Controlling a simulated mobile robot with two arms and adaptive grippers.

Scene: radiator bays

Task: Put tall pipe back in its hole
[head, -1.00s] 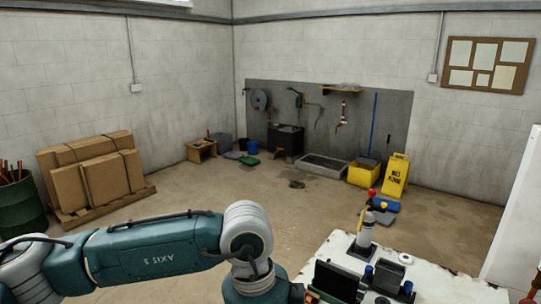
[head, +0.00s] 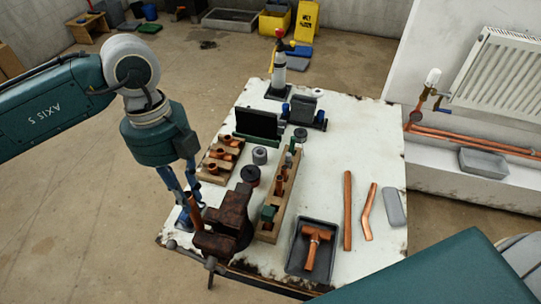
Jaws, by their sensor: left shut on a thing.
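My left gripper (head: 187,206) reaches down at the left edge of the workbench, beside the rusty vise (head: 226,222). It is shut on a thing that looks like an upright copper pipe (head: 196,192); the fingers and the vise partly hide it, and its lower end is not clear. A long wooden rack (head: 267,234) with copper pieces standing in it lies right of the vise. A smaller wooden block (head: 204,173) with copper fittings lies behind the vise. I cannot tell which hole is the pipe's. My right gripper is not in view.
The white workbench (head: 333,130) also bears a grey tray (head: 290,262) with a copper tee, two loose copper pipes (head: 347,210), a grey case (head: 394,207), a dark box (head: 257,123) and a torch (head: 278,70). A radiator (head: 505,75) hangs at right.

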